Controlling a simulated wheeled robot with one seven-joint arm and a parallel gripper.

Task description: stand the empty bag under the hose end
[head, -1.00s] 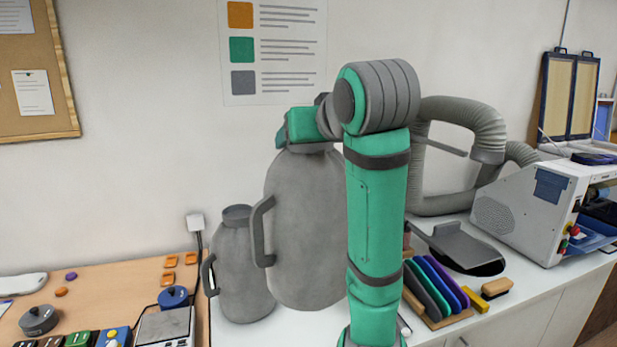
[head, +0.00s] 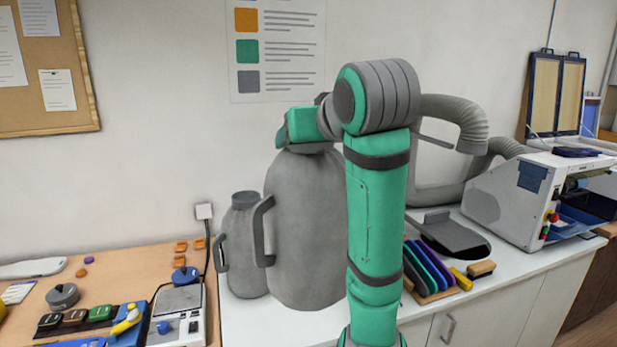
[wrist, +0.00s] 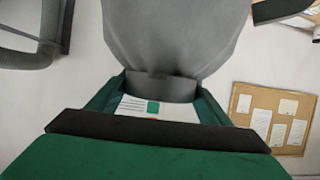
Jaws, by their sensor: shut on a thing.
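A large grey bag (head: 305,225) with a narrow neck and a side handle hangs upright from my gripper (head: 308,147). My gripper is shut on its neck; the jaws (wrist: 160,88) and the bag's grey body (wrist: 175,35) also show in the wrist view. The bag hangs in front of the white counter, and I cannot tell the gap beneath it. A ribbed grey hose (head: 455,112) arches behind my arm at right; I cannot make out which part is its open end. The bag's inside is hidden.
A smaller-looking grey bag (head: 242,250) with a handle stands behind the held bag at left. A white machine (head: 510,200), a dark grey plate (head: 450,235) and coloured insoles (head: 425,268) occupy the right counter. A wooden table (head: 130,265) with small tools lies left.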

